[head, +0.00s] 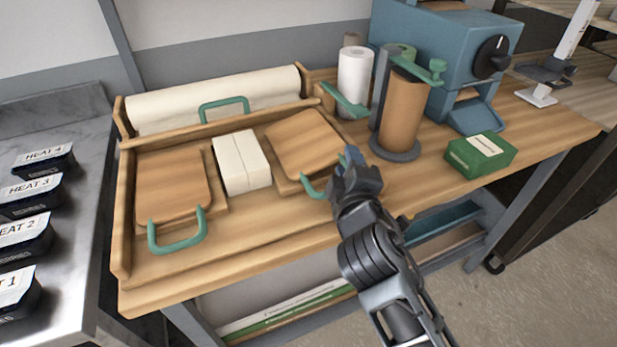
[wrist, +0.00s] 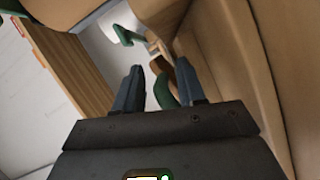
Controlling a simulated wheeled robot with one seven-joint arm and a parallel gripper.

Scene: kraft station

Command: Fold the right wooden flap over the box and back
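The right wooden flap (head: 303,138) lies right of the white box (head: 242,162) and looks slightly tilted above its wooden base. Its green handle (head: 308,188) is at the front edge, partly hidden by my gripper (head: 350,165). In the wrist view, my gripper (wrist: 160,88) has its two blue-grey fingers apart, with a green handle (wrist: 164,93) showing between them. I cannot tell whether either finger touches it. The white box sits between the two flaps with its top uncovered. The left wooden flap (head: 172,185) lies flat, with a green handle (head: 177,232) at its front.
A wooden tray frame (head: 123,215) surrounds the flaps, with a white roll (head: 215,98) behind. Right of the flap stand a brown roll (head: 402,112), a white roll (head: 355,80), a green box (head: 481,153) and a blue machine (head: 445,50). The front right bench top is clear.

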